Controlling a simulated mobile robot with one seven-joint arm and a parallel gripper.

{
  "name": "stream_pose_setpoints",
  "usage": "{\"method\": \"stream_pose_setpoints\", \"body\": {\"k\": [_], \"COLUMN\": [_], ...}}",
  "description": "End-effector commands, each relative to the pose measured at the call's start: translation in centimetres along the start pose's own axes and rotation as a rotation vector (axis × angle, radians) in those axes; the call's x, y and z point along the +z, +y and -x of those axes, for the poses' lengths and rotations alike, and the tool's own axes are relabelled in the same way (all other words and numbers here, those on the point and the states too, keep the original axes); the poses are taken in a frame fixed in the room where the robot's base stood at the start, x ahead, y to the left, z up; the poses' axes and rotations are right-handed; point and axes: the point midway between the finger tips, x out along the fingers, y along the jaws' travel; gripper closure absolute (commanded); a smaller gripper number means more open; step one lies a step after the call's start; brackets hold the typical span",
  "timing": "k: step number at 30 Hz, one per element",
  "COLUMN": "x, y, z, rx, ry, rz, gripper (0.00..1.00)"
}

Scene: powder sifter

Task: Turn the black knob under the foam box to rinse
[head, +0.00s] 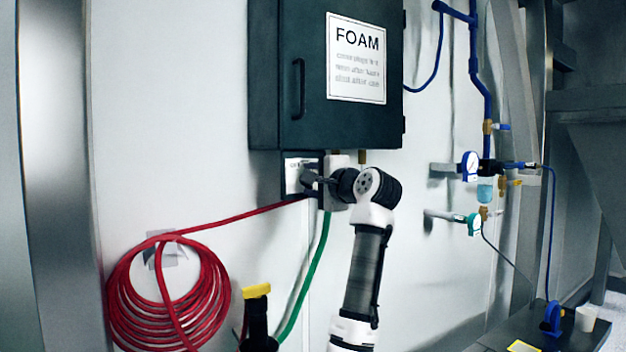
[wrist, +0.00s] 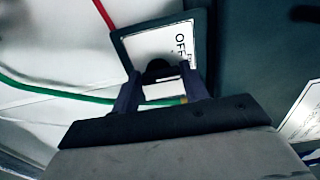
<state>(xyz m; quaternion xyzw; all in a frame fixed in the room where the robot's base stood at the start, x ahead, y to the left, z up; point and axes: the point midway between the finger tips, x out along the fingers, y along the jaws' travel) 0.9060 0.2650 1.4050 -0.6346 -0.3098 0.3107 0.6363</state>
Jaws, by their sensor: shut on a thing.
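The foam box (head: 280,75) is a dark cabinet on the wall with a white FOAM sign. Below it is a dark-framed plate with a white label (head: 292,168); the plate also shows in the wrist view (wrist: 150,45), with the word OFF readable. The black knob (wrist: 158,68) sits on this plate, between the two fingers of my gripper (wrist: 161,84). In the head view my gripper (head: 314,181) reaches the plate from the right and covers most of the knob. It is shut on the knob. The knob's exact pointing direction is hard to tell.
A coiled red hose (head: 170,295) hangs at lower left and runs up to the plate. A green hose (head: 310,270) drops below it. A yellow-topped black handle (head: 257,310) stands in front. Blue pipes with gauges (head: 470,165) are on the right.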

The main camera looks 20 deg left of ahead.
Motion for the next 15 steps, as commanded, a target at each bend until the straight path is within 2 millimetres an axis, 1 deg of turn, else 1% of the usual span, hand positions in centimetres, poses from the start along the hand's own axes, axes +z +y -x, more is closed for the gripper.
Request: {"method": "stream_pose_setpoints", "body": {"k": [11, 12, 15], "x": [-0.03, -0.03, -0.02], "y": [0.06, 0.06, 0.05], "z": [-0.01, -0.01, -0.01], "rx": [0.001, 0.001, 0.001], "ry": [0.001, 0.001, 0.001], "rz": [0.004, 0.003, 0.003], "gripper": [0.79, 0.52, 0.39]}}
